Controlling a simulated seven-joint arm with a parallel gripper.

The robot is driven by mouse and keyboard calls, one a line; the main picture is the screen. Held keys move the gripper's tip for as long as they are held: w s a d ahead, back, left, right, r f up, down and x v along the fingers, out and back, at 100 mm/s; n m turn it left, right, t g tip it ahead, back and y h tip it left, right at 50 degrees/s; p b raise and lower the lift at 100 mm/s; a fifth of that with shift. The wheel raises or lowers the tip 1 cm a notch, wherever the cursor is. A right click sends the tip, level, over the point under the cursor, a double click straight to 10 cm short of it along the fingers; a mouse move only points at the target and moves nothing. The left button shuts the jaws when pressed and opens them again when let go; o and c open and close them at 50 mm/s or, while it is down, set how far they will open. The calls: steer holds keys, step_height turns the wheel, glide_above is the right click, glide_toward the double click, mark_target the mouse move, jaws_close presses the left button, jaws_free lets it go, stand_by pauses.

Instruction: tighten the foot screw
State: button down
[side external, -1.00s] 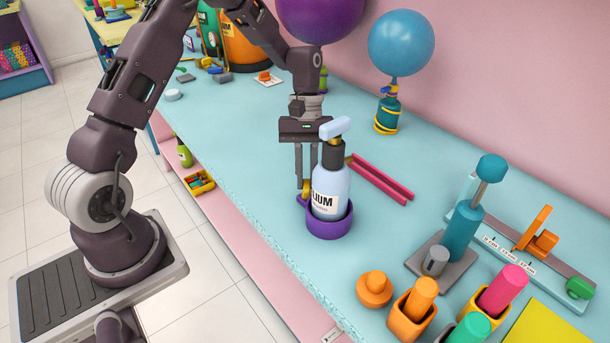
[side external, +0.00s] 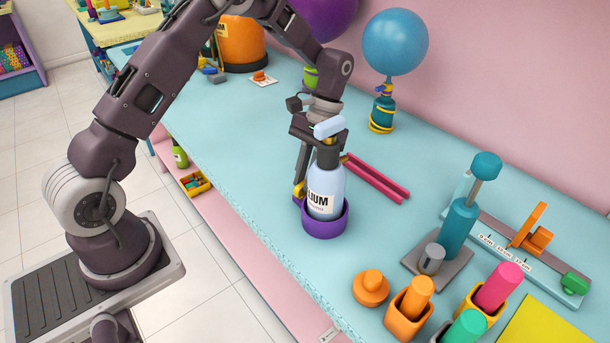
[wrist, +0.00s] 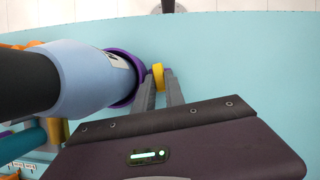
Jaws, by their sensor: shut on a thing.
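A pale blue helium bottle (side external: 327,189) with a dark collar and light blue top stands upright in a purple foot (side external: 325,220). In the wrist view, the bottle (wrist: 85,75) lies across the left and the purple foot (wrist: 125,70) shows at its end. A yellow foot screw (side external: 298,191) sticks out from the left side of the foot. My gripper (side external: 300,186) reaches down beside the bottle, shut on the screw. In the wrist view, the screw (wrist: 158,76) sits between the fingertips of my gripper (wrist: 160,82). The bottle hides part of my gripper in the side view.
Pink rails (side external: 376,178) lie right of the bottle. A blue balloon (side external: 395,42) on a teal bottle stands behind. A grey plate with a teal pump (side external: 460,228) and several coloured pegs in holders are at the right. The bench's front edge is close to the foot.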

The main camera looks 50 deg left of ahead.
stand_by(0.4)
steer(key=c, duration=1.7)
jaws_free()
steer(key=v, duration=0.7)
steer(key=shift+o, duration=0.6)
